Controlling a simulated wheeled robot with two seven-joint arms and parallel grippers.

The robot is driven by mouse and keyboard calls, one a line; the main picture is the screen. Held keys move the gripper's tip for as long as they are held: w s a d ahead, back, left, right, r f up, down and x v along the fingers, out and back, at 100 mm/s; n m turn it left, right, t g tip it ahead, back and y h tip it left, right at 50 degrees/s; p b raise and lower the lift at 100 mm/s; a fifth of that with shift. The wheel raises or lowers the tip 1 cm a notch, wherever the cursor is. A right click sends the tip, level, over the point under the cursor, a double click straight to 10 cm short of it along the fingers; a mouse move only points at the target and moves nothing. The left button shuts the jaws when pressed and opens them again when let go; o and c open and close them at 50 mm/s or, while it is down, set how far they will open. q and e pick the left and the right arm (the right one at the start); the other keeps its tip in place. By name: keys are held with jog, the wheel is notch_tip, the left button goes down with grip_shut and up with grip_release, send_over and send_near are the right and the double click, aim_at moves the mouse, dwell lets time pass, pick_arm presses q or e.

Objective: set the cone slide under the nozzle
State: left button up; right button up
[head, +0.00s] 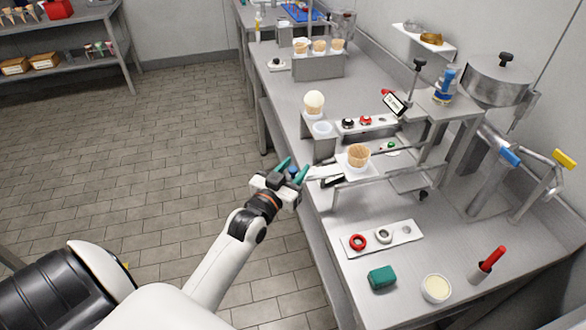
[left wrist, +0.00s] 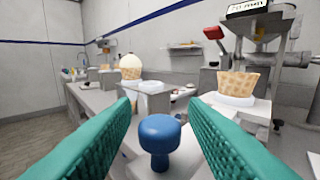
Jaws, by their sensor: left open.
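The cone slide (head: 343,174) is a pale plate on metal rails at the table's near left edge. A waffle cone (head: 358,156) stands upright in its white ring; the cone also shows at right in the left wrist view (left wrist: 238,82). A blue knob (left wrist: 159,140) is at the slide's near end. My left gripper (head: 292,168) has teal fingers and is open, with the knob between them and a gap on each side. The nozzle is not clearly distinguishable; a steel hopper machine (head: 497,80) stands right of the slide. My right gripper is not in view.
A scoop-topped cone (head: 314,103) stands behind the slide. A ring strip (head: 383,238), green block (head: 382,278), cream-filled cup (head: 436,288) and red-handled tool (head: 488,262) lie in front. Blue- and yellow-handled taps (head: 510,157) are at right. The floor at left is clear.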

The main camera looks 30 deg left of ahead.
aim_at(324, 171)
pick_arm(q)
grip_shut()
jog(key=w+d, duration=0.2)
jog(key=w, duration=0.1)
jog(key=w+d, duration=0.3)
jog(key=shift+w+d, duration=0.2)
jog(key=shift+d, duration=0.05)
jog(key=shift+s+a, duration=0.1)
grip_release()
jog(key=s+d+b, duration=0.1)
jog(key=s, duration=1.1)
